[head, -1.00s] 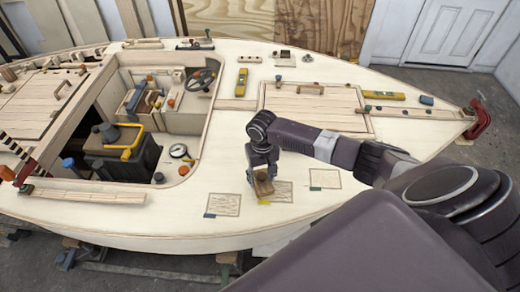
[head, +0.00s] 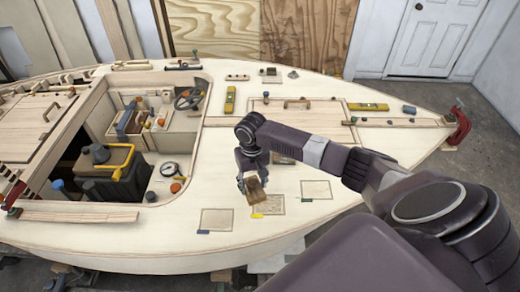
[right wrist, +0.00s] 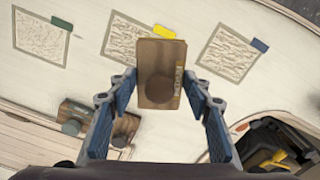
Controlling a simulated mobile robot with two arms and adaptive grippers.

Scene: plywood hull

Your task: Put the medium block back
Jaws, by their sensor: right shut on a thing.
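My right gripper (head: 252,178) is shut on a brown wooden block (head: 255,191) with a round knob. In the right wrist view the block (right wrist: 150,60) sits between the blue-padded fingers (right wrist: 160,98). It is above the deck and covers much of the outlined patch with the yellow tag (head: 268,208). A patch with a blue tag (head: 217,220) and one with a green tag (head: 316,190) lie on either side. Both show bare in the head view. Whether the block touches the deck is unclear, but it looks raised. My left gripper is out of view.
In the right wrist view, a wooden block with a green knob (right wrist: 72,127) and another brown block (right wrist: 127,128) stand on the deck. The open cockpit with a dark box (head: 112,180) and a gauge (head: 170,169) is to the left.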

